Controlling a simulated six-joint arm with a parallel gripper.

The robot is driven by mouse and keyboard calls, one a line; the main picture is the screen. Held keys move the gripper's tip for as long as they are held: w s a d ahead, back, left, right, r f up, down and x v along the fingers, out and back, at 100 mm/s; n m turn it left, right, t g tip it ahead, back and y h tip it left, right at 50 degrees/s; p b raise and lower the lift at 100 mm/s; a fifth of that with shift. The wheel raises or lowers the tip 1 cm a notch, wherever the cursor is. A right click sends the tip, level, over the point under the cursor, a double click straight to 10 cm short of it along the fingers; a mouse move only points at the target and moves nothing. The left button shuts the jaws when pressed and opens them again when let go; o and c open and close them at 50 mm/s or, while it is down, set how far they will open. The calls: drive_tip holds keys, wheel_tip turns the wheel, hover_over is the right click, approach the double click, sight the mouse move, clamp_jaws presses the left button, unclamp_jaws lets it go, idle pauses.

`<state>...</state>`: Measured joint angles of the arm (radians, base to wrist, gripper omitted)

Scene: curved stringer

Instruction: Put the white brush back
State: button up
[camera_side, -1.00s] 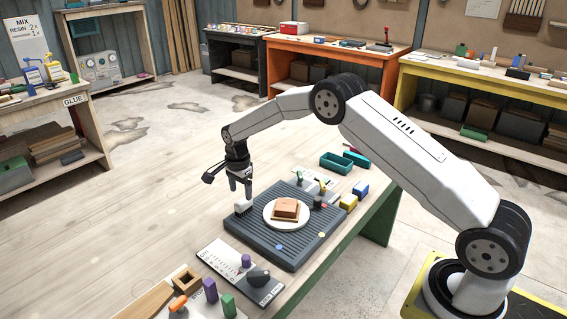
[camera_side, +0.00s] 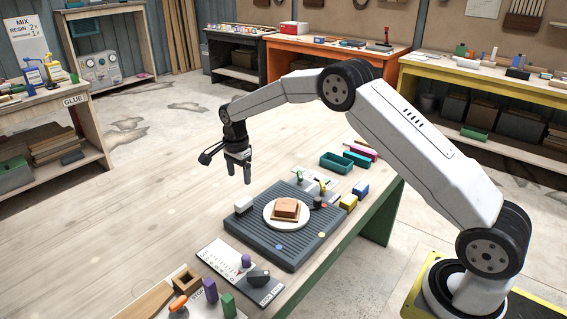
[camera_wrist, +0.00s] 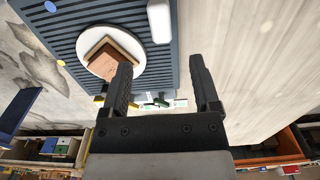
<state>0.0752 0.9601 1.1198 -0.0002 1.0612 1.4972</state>
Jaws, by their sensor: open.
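The white brush (camera_side: 243,204) stands on the grey ribbed mat (camera_side: 268,249), near its back-left edge beside the round white plate. It also shows at the top of the wrist view (camera_wrist: 160,20), on the ribbed mat and apart from my fingers. My gripper (camera_side: 239,181) is open and empty. It hangs above the back edge of the mat, higher than the brush and clear of it. In the wrist view its two fingers (camera_wrist: 163,90) are spread with nothing between them.
A brown block (camera_side: 286,208) sits on the white plate (camera_side: 270,222) on the mat. Blue and yellow blocks (camera_side: 348,201) lie right of the mat, with a teal tray (camera_side: 337,163) behind them. Purple and green pieces (camera_side: 211,290) stand at the front. The bench left of the mat is clear.

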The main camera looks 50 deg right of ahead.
drive_tip(key=s+a+r+n+t, duration=0.1)
drive_tip(key=s+a+n, duration=0.1)
drive_tip(key=s+n, duration=0.7)
drive_tip(key=s+a+r+n+t, duration=0.1)
drive_tip(key=s+n, duration=0.8)
drive_tip(key=s, duration=1.2)
drive_tip(key=shift+s+a+r+t, duration=0.3)
drive_tip(key=shift+s+a+r, duration=0.05)
drive_tip(key=shift+a+r, duration=0.35)
